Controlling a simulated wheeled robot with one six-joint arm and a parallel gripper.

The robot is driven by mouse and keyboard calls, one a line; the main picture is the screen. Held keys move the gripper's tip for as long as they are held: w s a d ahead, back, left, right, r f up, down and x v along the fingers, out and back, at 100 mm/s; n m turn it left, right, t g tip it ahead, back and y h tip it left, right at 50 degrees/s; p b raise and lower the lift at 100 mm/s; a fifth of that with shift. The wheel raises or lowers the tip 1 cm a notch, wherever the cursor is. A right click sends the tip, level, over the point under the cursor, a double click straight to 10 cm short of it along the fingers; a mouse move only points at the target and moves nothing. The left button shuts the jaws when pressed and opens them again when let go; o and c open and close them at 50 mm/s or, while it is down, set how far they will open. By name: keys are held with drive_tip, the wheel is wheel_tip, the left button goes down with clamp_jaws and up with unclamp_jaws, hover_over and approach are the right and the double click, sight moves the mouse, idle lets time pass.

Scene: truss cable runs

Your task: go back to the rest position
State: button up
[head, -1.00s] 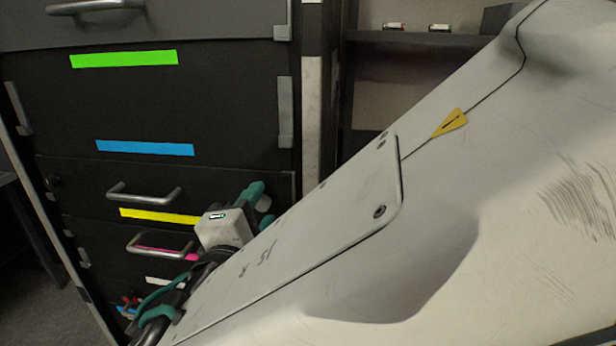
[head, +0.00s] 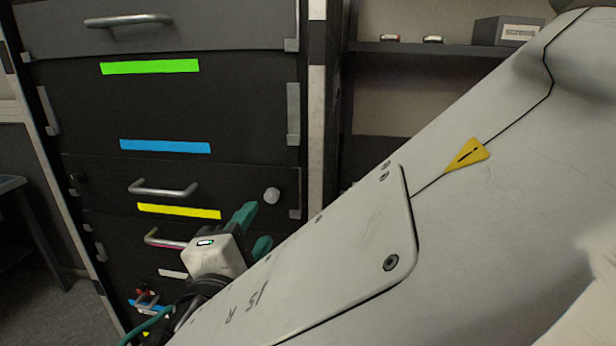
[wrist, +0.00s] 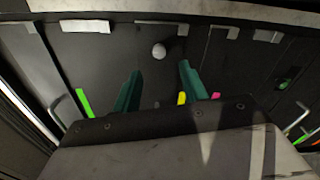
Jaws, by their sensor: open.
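My gripper (head: 256,229) has two teal fingers and stands open in front of a dark drawer cabinet (head: 230,105). In the wrist view my gripper (wrist: 160,70) has nothing between its fingers. A pale round knob (head: 271,196) is on the cabinet front, just above and right of the fingers in the head view. In the wrist view the knob (wrist: 159,51) lies beyond the fingertips, apart from them. My own pale arm covers much of the right of the head view.
The cabinet has metal bar handles (head: 163,188) that stick out, with green (head: 150,67), blue (head: 165,147) and yellow (head: 180,211) strips. A shelf (head: 430,48) at the back right holds a grey box labelled screws (head: 508,31). Open floor (head: 45,310) shows at lower left.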

drive_tip(key=s+d+f+m+g+h, duration=0.2)
drive_tip(key=d+f+m+g+h, duration=0.15)
drive_tip(key=d+g, duration=0.55)
drive_tip(key=s+d+f+m+g+h, duration=0.15)
drive_tip(key=d+f+m+g, duration=0.3)
drive_tip(key=d, duration=0.85)
drive_tip(key=s+d+r+m+g+y, duration=0.1)
drive_tip(key=s+d+m+y, duration=0.2)
drive_tip(key=d+m, duration=0.3)
drive_tip(key=s+d+r+m+g+y, duration=0.1)
drive_tip(key=s+d+m+g+y, duration=0.1)
drive_tip(key=d+m, duration=0.4)
drive_tip(key=shift+s+d+r+y, duration=0.25)
drive_tip(key=shift+s+d+y, duration=0.4)
drive_tip(key=shift+d+y, duration=0.2)
